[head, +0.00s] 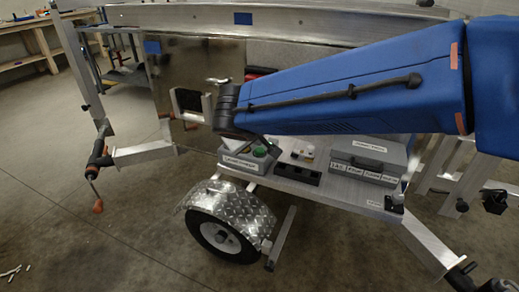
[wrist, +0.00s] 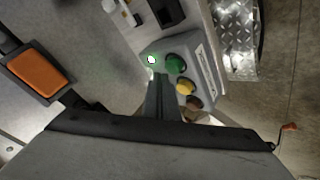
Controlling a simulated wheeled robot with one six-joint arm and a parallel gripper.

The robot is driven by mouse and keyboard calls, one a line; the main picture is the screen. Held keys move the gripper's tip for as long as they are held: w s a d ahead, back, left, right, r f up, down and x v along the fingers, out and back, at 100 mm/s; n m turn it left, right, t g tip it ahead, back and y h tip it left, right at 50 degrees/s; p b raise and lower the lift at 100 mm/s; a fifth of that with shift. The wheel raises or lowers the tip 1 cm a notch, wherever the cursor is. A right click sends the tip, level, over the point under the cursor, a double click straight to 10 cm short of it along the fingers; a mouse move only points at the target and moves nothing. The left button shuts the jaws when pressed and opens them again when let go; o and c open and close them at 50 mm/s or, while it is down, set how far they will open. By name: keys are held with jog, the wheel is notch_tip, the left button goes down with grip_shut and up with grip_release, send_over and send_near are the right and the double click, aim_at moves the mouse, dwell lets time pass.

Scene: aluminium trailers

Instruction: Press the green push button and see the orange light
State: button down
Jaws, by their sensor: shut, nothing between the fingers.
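The green push button (head: 260,151) is a dome on a grey control box (head: 239,162) on the trailer deck. In the wrist view the green button (wrist: 175,63) sits in a row with a yellow button (wrist: 185,86) and a dark red one (wrist: 194,102). A small bright white-green spot (wrist: 151,59) glows beside the green button. My gripper (wrist: 158,77) is shut and empty, its tips beside the green button; contact cannot be told. An orange rectangular lens (wrist: 37,72) in a dark frame lies at left; whether it is lit is unclear.
A grey case (head: 368,160) and a black block (head: 298,172) stand right of the box on the deck. A wheel under a chequered fender (head: 228,208) is below. Trailer side panels (head: 200,62) stand behind. The floor in front is open.

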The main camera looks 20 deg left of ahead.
aim_at(259, 152)
jog(key=shift+f, duration=0.7)
dwell(1.0)
jog(key=shift+r, duration=0.7)
notch_tip(259, 152, up, 6)
dwell(0.8)
